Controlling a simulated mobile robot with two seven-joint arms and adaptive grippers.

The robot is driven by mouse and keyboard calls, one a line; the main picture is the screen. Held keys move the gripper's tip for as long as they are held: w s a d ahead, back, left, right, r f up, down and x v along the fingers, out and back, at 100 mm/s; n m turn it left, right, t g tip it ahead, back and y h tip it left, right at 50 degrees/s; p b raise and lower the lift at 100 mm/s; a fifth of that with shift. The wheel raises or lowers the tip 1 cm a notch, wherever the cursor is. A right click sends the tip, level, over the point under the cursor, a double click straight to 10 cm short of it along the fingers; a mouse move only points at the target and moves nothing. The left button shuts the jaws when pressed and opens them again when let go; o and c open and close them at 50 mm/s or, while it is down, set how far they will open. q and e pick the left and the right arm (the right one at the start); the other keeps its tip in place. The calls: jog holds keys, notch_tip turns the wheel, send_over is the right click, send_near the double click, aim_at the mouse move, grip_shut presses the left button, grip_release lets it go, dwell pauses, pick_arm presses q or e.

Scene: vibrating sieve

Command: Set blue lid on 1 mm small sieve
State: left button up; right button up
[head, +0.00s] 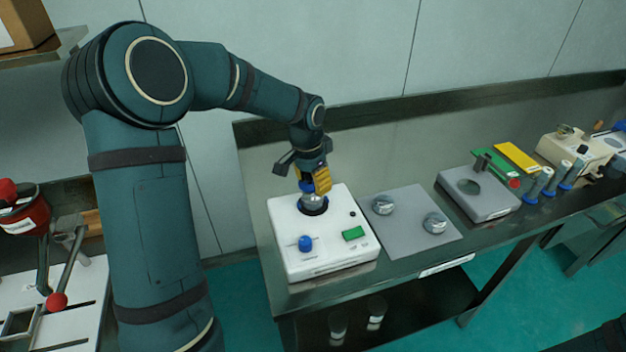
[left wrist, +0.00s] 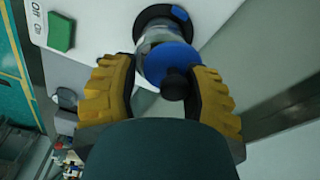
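The blue lid (left wrist: 168,62), with a dark round knob, is over the small round sieve (left wrist: 158,33) on the white shaker (head: 330,250). In the head view the lid (head: 306,187) shows just above the metallic sieve (head: 313,201). The lid appears to rest on it, but the contact is partly hidden. My left gripper (head: 312,179) points down there. Its yellow fingers (left wrist: 163,72) stand apart on either side of the lid, with a narrow gap at the left finger. No size mark is readable. My right gripper is out of view.
A grey mat (head: 405,240) right of the shaker bears two small metallic round pieces (head: 382,204) (head: 435,223). Farther right are a scale (head: 480,200), green and yellow trays (head: 516,156) and blue-based tools (head: 540,182). The shaker has a blue knob (head: 305,243) and green switch (head: 353,233).

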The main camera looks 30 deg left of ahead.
aim_at(308, 187)
pick_arm(q)
jog(key=shift+r, duration=0.55)
notch_tip(308, 187, up, 11)
jog(key=s+p, duration=0.1)
jog(key=p, duration=0.1)
jog(key=shift+s+a, duration=0.15)
jog(key=shift+a, duration=0.2)
